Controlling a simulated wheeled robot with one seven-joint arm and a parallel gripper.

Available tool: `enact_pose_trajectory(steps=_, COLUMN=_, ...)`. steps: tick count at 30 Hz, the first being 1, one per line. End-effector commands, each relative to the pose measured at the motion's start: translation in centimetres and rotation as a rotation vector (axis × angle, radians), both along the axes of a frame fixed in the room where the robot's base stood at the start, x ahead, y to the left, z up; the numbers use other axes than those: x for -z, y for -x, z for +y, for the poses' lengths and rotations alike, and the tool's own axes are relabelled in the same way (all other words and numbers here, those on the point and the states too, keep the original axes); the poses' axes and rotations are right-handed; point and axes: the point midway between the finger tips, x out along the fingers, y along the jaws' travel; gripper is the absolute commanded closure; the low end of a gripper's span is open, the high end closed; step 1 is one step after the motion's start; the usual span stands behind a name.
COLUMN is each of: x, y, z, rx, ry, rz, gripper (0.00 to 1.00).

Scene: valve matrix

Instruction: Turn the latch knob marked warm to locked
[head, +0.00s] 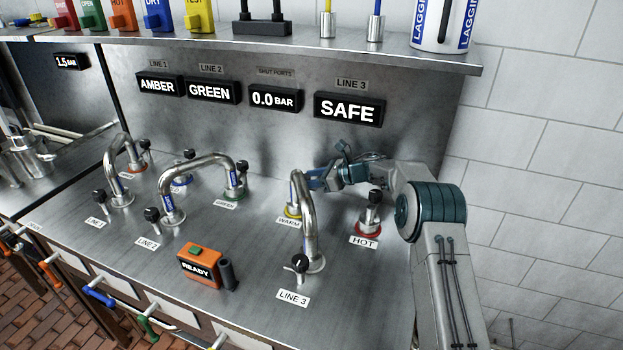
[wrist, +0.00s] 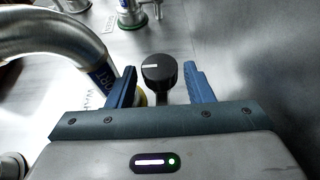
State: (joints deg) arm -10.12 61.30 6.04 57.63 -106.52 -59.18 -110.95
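The warm latch knob (wrist: 159,70) is a round black knob with a white line pointing left, in the middle of the wrist view. Its fitting has a yellow collar, seen in the head view (head: 293,211) above the WARM label (head: 288,223). My gripper (wrist: 160,78) is open, with one blue finger on each side of the knob and gaps showing on both sides. In the head view my gripper (head: 318,179) is behind the bent LINE 3 pipe, which hides most of the knob there.
The bent LINE 3 pipe (head: 308,222) stands close on the left of my gripper. The red-collared HOT fitting (head: 369,214) stands to the right. A SAFE display (head: 349,108) is on the back panel. An orange READY box (head: 198,266) sits on the bench front.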

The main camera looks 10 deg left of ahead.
Motion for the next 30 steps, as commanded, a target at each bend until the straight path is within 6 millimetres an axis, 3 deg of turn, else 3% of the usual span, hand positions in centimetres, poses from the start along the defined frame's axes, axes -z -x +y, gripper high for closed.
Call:
enact_pose_trajectory(steps=1, x=0.0, y=0.0, z=-0.01, rx=0.0, ry=0.0, rz=0.0, gripper=0.68)
enact_pose_trajectory(steps=3, x=-0.02, y=0.0, z=-0.01, rx=0.0, ry=0.0, rz=0.0, gripper=0.87)
enact_pose_trajectory(steps=11, x=0.18, y=0.05, z=0.04, rx=0.02, ry=-0.001, rz=-0.001, gripper=0.87)
enact_pose_trajectory(steps=30, x=0.26, y=0.7, z=0.37, rx=0.307, ry=-0.002, rz=-0.005, gripper=0.87)
